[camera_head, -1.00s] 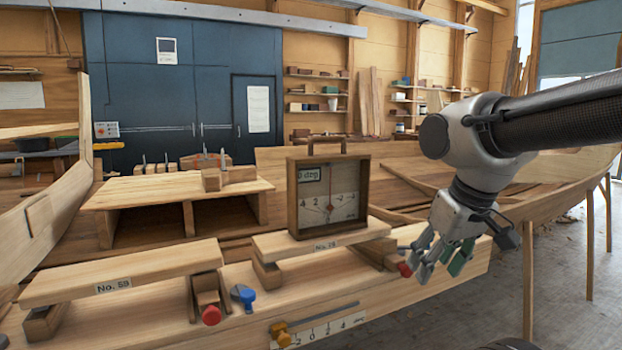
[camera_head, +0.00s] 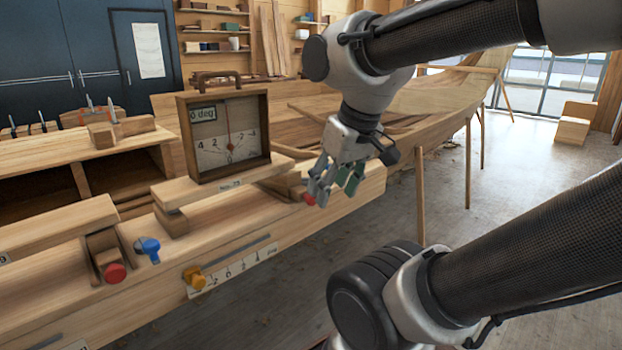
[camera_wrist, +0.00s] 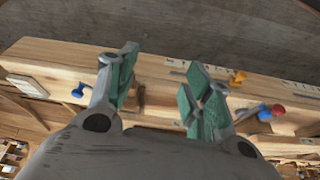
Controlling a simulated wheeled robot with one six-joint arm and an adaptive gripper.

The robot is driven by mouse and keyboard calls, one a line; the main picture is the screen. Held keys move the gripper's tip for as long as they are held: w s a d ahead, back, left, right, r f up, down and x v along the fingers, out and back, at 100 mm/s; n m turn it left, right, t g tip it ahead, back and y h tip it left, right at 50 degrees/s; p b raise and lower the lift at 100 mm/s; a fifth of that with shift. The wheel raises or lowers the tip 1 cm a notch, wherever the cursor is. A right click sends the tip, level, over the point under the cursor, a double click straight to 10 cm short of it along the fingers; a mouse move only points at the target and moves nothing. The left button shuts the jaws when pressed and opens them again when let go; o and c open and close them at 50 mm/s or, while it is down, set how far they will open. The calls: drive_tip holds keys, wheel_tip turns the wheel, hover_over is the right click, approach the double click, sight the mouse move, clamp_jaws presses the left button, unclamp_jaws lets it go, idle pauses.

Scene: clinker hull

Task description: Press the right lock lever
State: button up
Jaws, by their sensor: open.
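A red knob (camera_head: 309,198) sits on the right end of the wooden beam, beside my gripper, partly hidden by its fingers. My gripper (camera_head: 334,186) is open, with its green-padded fingers in front of the beam end. Contact with the knob cannot be told. In the wrist view the open fingers (camera_wrist: 160,76) are over the beam with nothing between them. A blue lever (camera_wrist: 78,90) is on the beam left of the fingers there. Another red knob (camera_head: 115,272) and blue lever (camera_head: 148,249) are at the left. No label shows which is the right lock lever.
A framed angle gauge (camera_head: 228,134) reading 0 deg stands on the right wooden block (camera_head: 180,190). A yellow slider (camera_head: 194,278) sits on a scale along the beam front. The floor (camera_head: 490,190) at right is open; a hull on posts stands behind.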

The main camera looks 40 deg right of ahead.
drive_tip(key=shift+d, duration=0.1)
drive_tip(key=c, duration=0.5)
drive_tip(key=shift+w+d+f+m+g, duration=0.2)
drive_tip(key=shift+d+f+m+g, duration=0.25)
drive_tip(key=shift+d+f, duration=0.25)
clamp_jaws()
drive_tip(key=w+d+r+m, duration=0.1)
drive_tip(key=w+d, duration=0.4)
drive_tip(key=w, duration=0.2)
drive_tip(key=w+d+r+m+h, duration=0.1)
drive_tip(key=w+d+m, duration=0.1)
drive_tip(key=w+d, duration=0.4)
drive_tip(key=w+d+r+m+g, duration=0.1)
drive_tip(key=w+d, duration=0.4)
drive_tip(key=w, duration=0.4)
drive_tip(key=shift+w+d+m+h, duration=0.15)
drive_tip(key=shift+d+m+h, duration=0.15)
drive_tip(key=shift+d+m, duration=0.05)
drive_tip(key=shift+m+t+h, duration=0.3)
drive_tip(key=shift+m+t, duration=0.2)
drive_tip(key=shift+t, duration=0.05)
drive_tip(key=w+r, duration=0.1)
drive_tip(key=r, duration=0.1)
drive_tip(key=w+d+r, duration=0.1)
drive_tip(key=w, duration=0.1)
drive_tip(key=shift+d+r, duration=0.2)
drive_tip(key=shift+r, duration=0.15)
